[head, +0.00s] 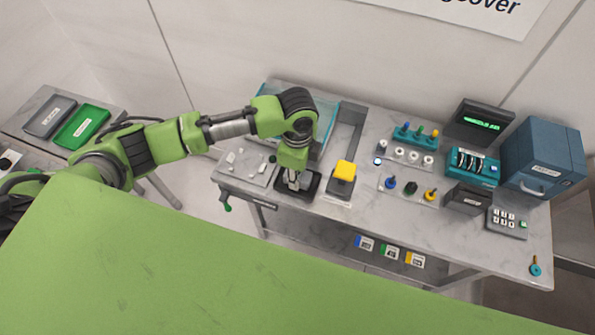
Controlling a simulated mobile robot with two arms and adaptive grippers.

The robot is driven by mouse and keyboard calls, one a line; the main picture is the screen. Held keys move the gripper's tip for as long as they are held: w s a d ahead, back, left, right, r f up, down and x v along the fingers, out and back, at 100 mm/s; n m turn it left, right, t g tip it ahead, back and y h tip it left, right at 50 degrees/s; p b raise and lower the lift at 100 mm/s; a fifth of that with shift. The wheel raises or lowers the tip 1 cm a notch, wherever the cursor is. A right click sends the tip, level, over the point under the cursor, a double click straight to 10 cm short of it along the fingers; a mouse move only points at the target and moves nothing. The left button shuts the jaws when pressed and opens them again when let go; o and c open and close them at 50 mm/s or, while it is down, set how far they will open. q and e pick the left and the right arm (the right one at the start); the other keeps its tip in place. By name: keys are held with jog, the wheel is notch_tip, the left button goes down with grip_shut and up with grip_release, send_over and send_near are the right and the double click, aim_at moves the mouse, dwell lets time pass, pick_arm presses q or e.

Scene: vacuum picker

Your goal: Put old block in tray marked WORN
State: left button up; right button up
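My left gripper (297,181) points down over a black square holder (311,190) near the front left of the marble workbench. Its fingertips are small and partly hidden, so I cannot tell whether they are open or hold anything. I cannot make out a block that is clearly the old one. A yellow block (345,170) sits on a grey base just right of the gripper, apart from it. On the side table at the left lie a grey tray (60,104) and a green tray (97,110), each with a white label too small to read. My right gripper is out of view.
The workbench (330,222) also bears a rack with coloured knobs (415,138), a teal counter (474,165), a blue cabinet (543,155), a keypad (507,222) and a lit green display (481,121). Small pale pieces (238,153) lie at its left end. A floor gap separates the tables.

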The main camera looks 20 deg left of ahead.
pick_arm(q)
jog(key=shift+f, duration=0.2)
jog(key=o, duration=0.9)
jog(key=shift+c, duration=0.2)
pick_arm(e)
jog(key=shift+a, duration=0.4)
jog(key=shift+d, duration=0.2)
pick_arm(q)
jog(key=shift+r, duration=0.25)
notch_tip(320, 180, up, 12)
jog(key=b, duration=0.2)
jog(key=shift+f, duration=0.15)
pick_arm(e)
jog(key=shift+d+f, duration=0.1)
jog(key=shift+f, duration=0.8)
pick_arm(q)
jog(key=shift+d+f, duration=0.1)
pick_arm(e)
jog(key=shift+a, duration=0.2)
